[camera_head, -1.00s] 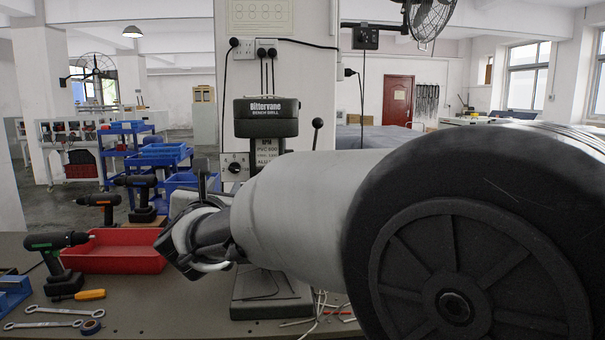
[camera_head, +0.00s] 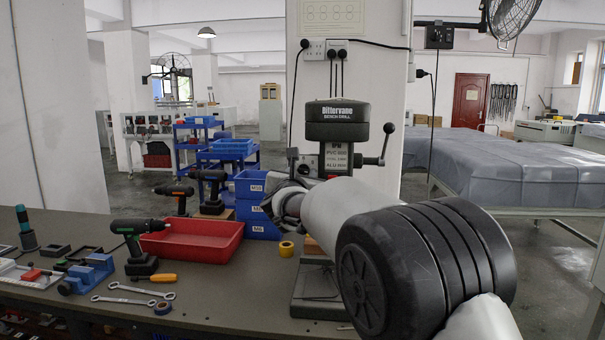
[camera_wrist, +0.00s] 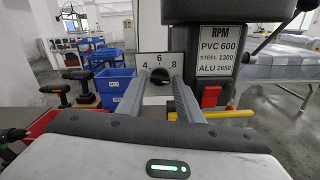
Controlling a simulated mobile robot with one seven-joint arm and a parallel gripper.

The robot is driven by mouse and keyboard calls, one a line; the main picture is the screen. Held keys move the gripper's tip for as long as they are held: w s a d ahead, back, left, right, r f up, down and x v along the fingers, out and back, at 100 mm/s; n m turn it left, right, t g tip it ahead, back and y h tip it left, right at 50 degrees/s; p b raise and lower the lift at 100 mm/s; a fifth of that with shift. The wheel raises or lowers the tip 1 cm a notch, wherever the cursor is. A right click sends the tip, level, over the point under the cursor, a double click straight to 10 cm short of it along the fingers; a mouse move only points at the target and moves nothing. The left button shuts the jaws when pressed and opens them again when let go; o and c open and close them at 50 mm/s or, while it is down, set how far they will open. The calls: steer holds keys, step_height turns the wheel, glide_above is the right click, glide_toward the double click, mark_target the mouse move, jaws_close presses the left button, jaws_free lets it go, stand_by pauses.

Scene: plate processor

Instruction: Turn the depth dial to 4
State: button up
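The depth dial (camera_wrist: 160,76) is a round black knob on a white plate, with 4 at left, 6 at top and 8 at right. Its exact pointer direction is too small to read surely. My gripper (camera_wrist: 159,84) is open in the wrist view, its two grey fingers on either side of the dial in the picture, with nothing held between them. Contact with the knob cannot be told. In the head view my gripper (camera_head: 276,202) is in front of the left side of the bench drill (camera_head: 338,122), and the dial is mostly hidden.
A yellow bar (camera_wrist: 222,114) and red block (camera_wrist: 211,96) sit right of the fingers. Blue bins (camera_head: 258,187), a red tray (camera_head: 195,240), cordless drills and wrenches lie left on the bench.

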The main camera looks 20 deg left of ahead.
steer(key=c, duration=0.8)
steer(key=shift+o, duration=0.2)
